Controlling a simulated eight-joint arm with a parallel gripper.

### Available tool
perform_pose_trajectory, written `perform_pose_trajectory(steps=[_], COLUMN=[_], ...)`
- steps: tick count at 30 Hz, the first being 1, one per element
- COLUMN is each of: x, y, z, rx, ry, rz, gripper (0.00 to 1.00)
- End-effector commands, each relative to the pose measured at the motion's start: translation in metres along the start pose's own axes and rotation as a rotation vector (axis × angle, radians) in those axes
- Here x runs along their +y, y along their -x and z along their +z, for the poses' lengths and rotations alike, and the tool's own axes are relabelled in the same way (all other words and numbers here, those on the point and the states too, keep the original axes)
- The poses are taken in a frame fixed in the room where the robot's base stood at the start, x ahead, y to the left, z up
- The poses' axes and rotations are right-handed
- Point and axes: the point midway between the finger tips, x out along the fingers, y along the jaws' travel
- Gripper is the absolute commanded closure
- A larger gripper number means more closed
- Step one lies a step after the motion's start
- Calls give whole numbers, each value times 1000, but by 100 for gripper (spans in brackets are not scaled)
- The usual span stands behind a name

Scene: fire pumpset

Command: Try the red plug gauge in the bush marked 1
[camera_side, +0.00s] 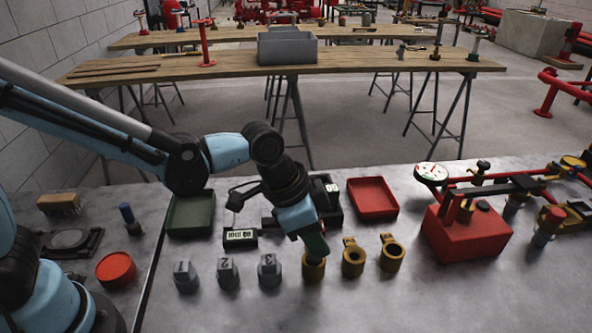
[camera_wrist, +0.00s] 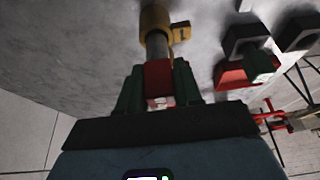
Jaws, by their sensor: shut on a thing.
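My gripper (camera_wrist: 158,88) is shut on the red plug gauge, whose red handle (camera_wrist: 158,73) sits between the green fingers in the wrist view. Its grey metal pin points away from the fingers to a brass bush (camera_wrist: 154,18) with a side tag bearing a dark mark that looks like a 1. The pin's end meets or overlaps the bush there; I cannot tell how deep it is inside. In the side view my gripper (camera_side: 315,246) is tilted right above the leftmost brass bush (camera_side: 314,268) and hides its top and the gauge. Two more brass bushes (camera_side: 353,258) (camera_side: 392,254) stand to its right.
Grey blocks marked 1 (camera_side: 186,278), 2 (camera_side: 228,275) and 3 (camera_side: 269,272) stand left of the bushes. A green tray (camera_side: 191,229), a small display (camera_side: 240,237) and a red tray (camera_side: 373,212) lie behind. A red tank (camera_side: 466,236) stands at right. The bench front is clear.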

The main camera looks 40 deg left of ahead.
Motion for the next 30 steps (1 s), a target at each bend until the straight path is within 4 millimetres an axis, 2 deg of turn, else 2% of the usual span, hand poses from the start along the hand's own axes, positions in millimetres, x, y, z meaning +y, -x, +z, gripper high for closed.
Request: perform_pose_trajectory(steps=[30], x=[0], y=[-8], z=[3], rx=[1], ry=[0], rz=[0], gripper=[100])
